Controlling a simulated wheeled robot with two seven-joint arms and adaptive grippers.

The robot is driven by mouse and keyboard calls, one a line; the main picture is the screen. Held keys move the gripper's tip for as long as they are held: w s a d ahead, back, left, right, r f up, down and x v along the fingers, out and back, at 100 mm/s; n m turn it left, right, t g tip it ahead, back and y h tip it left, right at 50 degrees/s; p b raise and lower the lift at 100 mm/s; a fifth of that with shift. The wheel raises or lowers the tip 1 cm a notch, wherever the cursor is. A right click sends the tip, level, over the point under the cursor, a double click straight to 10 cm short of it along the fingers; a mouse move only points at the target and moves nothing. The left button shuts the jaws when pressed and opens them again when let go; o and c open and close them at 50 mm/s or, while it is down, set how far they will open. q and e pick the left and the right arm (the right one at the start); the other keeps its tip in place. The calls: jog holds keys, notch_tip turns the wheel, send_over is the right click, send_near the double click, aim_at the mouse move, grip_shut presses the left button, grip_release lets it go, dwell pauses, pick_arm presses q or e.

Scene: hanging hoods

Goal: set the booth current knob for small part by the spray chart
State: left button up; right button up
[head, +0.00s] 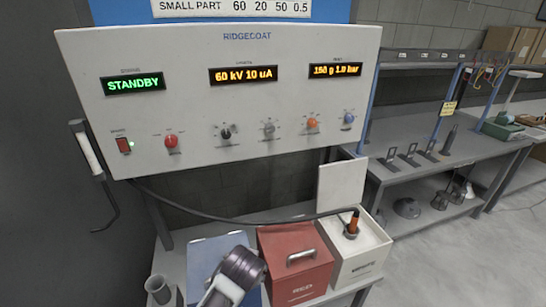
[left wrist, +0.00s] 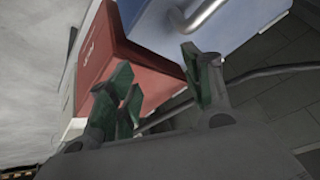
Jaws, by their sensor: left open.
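The white RIDGECOAT control panel (head: 240,88) faces me with several knobs in a row: red (head: 171,141), black (head: 226,133), grey (head: 269,129), orange (head: 312,123) and blue (head: 348,118). Their labels are too small to read, so I cannot tell which is the current knob. The middle display (head: 243,75) reads 60 kV 10 uA. The spray chart (head: 232,8) above shows SMALL PART 60 20 50 0.5; its headings are cut off. My left gripper (left wrist: 160,88) is open and empty near the boxes, away from the knobs. My right gripper is out of view.
Below the panel stand a red box (head: 296,268) with a handle and a white box (head: 357,250) holding an orange-topped tool. A rocker switch (head: 124,145) and a hook-ended bar (head: 94,165) sit at panel left. A grey bench (head: 440,160) stands right.

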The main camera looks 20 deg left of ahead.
pick_arm(q)
jog(key=w+d+r+n+t+y, duration=0.1)
jog(key=w+d+r+t+y, duration=0.1)
jog(key=w+r, duration=0.45)
jog(key=n+t+y, duration=0.6)
jog(key=t+y, duration=0.1)
send_near(271, 130)
jog(key=v, duration=0.5)
jog(key=shift+d+r, duration=0.2)
jog(key=shift+r, duration=0.1)
jog(key=p+x, duration=0.1)
jog(key=x, duration=0.5)
jog(key=p+x, duration=0.2)
jog(key=x, duration=0.4)
jog(key=shift+a+f, duration=0.1)
jog(key=shift+f, duration=0.1)
jog(key=shift+x, duration=0.8)
